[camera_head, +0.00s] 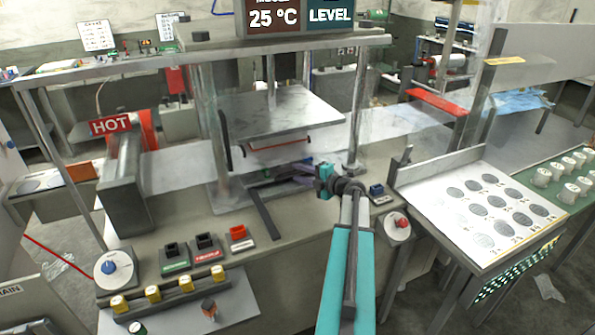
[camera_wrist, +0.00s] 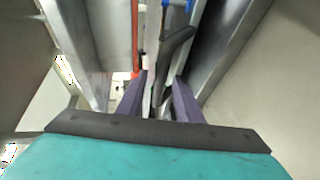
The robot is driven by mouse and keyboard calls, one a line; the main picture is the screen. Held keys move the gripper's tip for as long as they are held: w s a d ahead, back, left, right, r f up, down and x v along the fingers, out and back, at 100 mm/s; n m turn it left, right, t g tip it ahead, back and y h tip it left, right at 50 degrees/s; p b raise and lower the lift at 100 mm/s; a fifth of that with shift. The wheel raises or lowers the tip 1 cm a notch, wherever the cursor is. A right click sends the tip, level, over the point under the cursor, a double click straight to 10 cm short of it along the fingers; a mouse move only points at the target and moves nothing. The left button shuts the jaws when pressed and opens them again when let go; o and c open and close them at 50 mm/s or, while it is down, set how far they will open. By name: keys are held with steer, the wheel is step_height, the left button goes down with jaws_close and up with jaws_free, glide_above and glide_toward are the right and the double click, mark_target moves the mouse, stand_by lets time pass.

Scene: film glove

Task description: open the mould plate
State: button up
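A broad grey metal plate (camera_head: 285,108) hangs level inside the press frame in the head view, with an orange-red edge strip (camera_head: 280,145) under it. I cannot tell for sure which part is the mould plate. My gripper (camera_head: 297,174) reaches left into the space below this plate, low over the press bed. In the wrist view my gripper (camera_wrist: 159,80) has its two purple fingers apart. A dark, bent handle-like bar (camera_wrist: 176,43) runs down between them; contact with the fingers is unclear. The lower plates are mostly hidden by my gripper.
A dark bar (camera_head: 264,215) sticks out over the bench front. A HOT sign (camera_head: 110,126) stands left. Switches (camera_head: 205,244) and yellow knobs (camera_head: 152,294) line the front left. A red button (camera_head: 401,222) and a white tray of discs (camera_head: 470,238) are right. Press posts flank my gripper.

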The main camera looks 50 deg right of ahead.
steer(key=shift+w+f, duration=0.15)
steer(key=shift+w, duration=0.65)
jaws_close()
steer(key=shift+a, duration=0.1)
